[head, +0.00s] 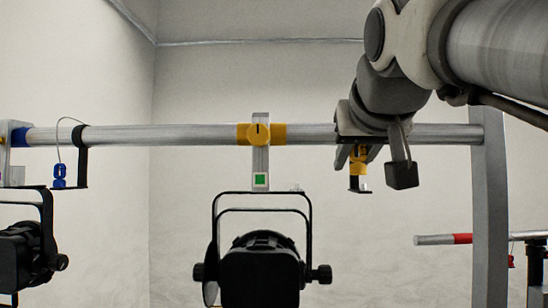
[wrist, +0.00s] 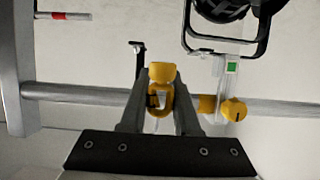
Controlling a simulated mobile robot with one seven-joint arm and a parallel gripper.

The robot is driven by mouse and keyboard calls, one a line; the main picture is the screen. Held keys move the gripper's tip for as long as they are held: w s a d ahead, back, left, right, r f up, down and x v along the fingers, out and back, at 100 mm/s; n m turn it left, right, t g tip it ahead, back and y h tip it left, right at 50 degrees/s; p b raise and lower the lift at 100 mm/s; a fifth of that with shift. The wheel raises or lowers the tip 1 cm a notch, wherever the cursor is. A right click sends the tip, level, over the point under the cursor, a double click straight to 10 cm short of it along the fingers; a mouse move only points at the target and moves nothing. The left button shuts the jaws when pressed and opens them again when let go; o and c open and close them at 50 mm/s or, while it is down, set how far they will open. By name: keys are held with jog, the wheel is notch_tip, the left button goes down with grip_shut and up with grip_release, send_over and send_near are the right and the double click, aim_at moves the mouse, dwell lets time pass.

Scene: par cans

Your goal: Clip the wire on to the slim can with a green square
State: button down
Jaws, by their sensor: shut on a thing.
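A black can lamp (head: 260,272) hangs below the middle of a grey pipe, from a hanger with a green square (head: 260,180) and a yellow clamp knob (head: 258,133). In the wrist view the green square (wrist: 231,67) and part of the can's black yoke (wrist: 262,35) show at the upper right. My gripper (wrist: 160,100) is shut on the yellow clip (wrist: 161,75) of the wire. In the head view the yellow clip (head: 358,166) is just below the pipe, right of the can and partly hidden by my gripper. The wire itself cannot be made out.
The grey pipe (head: 200,136) runs across, with a post (head: 490,210) at the right. A black bracket (wrist: 138,58) is close to my gripper. A blue clip (head: 59,176) hangs at left, near another black can (head: 22,252). A red-banded bar (head: 462,239) is at the right.

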jog(key=shift+w+a+f+p, duration=0.1)
jog(key=shift+w+a+p, duration=1.05)
jog(key=shift+w, duration=0.8)
jog(key=shift+w+a+f+p, duration=0.1)
jog(key=shift+w+a+p, duration=0.6)
jog(key=shift+w+a, duration=1)
jog(key=shift+w+a+p, duration=0.95)
jog(key=shift+w+a, duration=0.1)
jog(key=shift+w, duration=1.15)
jog(key=shift+w+f+b, duration=0.1)
jog(key=shift+f+b, duration=1.15)
jog(key=shift+f, duration=0.05)
jog(key=c, duration=0.6)
grip_release()
jog(key=shift+o, duration=0.2)
jog(key=shift+r, duration=0.1)
